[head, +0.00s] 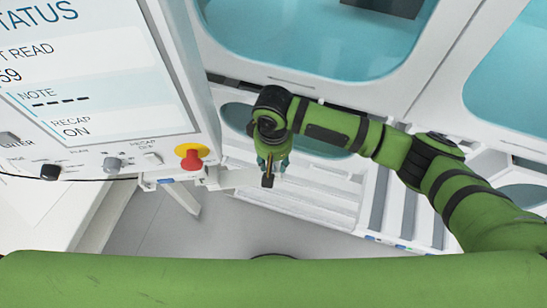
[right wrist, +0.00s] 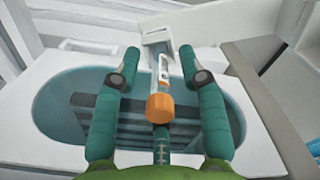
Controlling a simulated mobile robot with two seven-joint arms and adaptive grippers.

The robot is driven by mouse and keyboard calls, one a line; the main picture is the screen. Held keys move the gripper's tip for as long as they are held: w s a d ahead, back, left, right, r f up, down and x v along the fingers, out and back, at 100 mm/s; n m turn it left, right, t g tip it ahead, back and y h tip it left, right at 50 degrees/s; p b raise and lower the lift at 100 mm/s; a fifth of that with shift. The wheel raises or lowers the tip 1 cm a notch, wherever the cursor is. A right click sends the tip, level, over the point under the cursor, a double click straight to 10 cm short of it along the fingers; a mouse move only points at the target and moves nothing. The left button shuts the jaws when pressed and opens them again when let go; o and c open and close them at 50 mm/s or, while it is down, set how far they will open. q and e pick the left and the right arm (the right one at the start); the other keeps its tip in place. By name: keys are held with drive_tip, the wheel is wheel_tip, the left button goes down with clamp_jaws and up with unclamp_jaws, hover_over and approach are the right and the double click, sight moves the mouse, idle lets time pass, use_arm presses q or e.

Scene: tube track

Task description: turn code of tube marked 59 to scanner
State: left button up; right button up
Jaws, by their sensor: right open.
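A tube with an orange cap (right wrist: 160,107) and a pale body with a label (right wrist: 163,72) shows in the right wrist view. Its cap points toward the camera; no number is readable on it. My right gripper (right wrist: 160,65) is open, its teal fingers on either side of the tube with gaps to both. In the head view the right gripper (head: 271,166) points down beside the white machine, and the tube cannot be made out there. A white bracket-like part (right wrist: 157,38) is at the tube's far end; I cannot tell if it is the scanner. My left gripper is not in view.
A large screen panel (head: 90,75) at the left reads "59", "NOTE" with dashes and "RECAP ON". A red button on a yellow base (head: 191,158) sits at its lower corner. White cabinets with blue windows (head: 320,35) stand behind my right arm. Grey floor (head: 235,222) shows below.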

drive_tip(key=shift+r, duration=0.1)
wheel_tip(320, 180, up, 12)
drive_tip(key=shift+f, duration=0.1)
drive_tip(key=shift+o, duration=0.2)
